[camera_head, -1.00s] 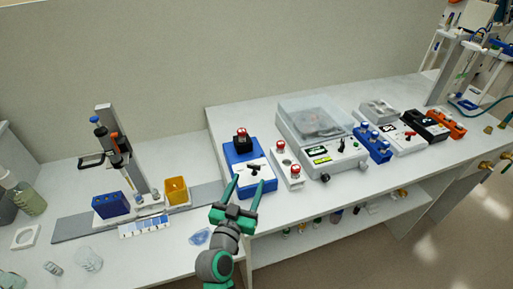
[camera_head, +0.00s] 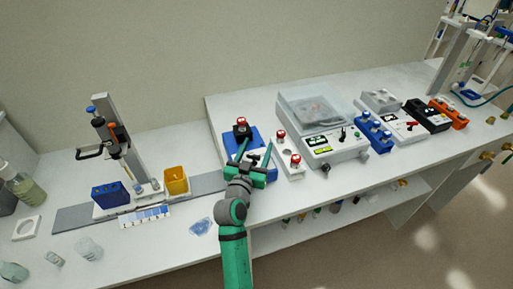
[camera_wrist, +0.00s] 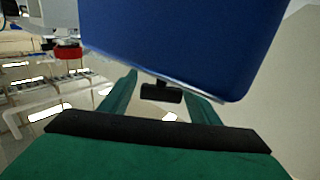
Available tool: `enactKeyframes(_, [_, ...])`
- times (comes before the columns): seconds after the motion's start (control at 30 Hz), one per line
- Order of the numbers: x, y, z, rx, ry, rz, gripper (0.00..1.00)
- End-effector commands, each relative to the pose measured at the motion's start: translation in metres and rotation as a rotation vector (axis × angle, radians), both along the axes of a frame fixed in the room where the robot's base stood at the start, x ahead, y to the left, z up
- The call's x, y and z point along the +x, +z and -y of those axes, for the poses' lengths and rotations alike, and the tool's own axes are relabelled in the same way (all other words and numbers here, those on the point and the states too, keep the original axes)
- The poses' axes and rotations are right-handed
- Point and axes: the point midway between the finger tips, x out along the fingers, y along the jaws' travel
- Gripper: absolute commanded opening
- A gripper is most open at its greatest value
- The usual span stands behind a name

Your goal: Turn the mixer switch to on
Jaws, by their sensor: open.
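The mixer appears to be the blue box (camera_head: 229,140) with a black, red-topped piece on it, left of centre on the bench in the head view. Its front panel is largely hidden behind my gripper (camera_head: 253,148). In the wrist view the blue body (camera_wrist: 185,40) fills the upper middle. A black switch lever (camera_wrist: 162,93) sticks out below its edge. My gripper (camera_wrist: 160,95) is open, with one green finger on each side of the lever. I cannot tell whether either finger touches it. The switch setting cannot be read.
A white box with red buttons (camera_head: 285,155) stands close to the right of the mixer. A clear-lidded instrument (camera_head: 322,125) is beyond it. A yellow container (camera_head: 175,181) and a stand (camera_head: 115,140) are to the left. The bench in front of the left items is partly clear.

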Motion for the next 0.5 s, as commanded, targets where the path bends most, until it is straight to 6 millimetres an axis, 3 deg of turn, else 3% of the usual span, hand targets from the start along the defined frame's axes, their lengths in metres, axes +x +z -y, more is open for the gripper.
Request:
enactKeyframes(0.27, [0.0014,-0.0002,-0.0001,0.0,0.001,0.0,0.56])
enactKeyframes(0.43, [0.0013,-0.0002,-0.0004,0.0,0.001,0.0,0.18])
enactKeyframes(0.5, [0.0012,-0.0002,-0.0003,0.0,0.001,0.0,0.15])
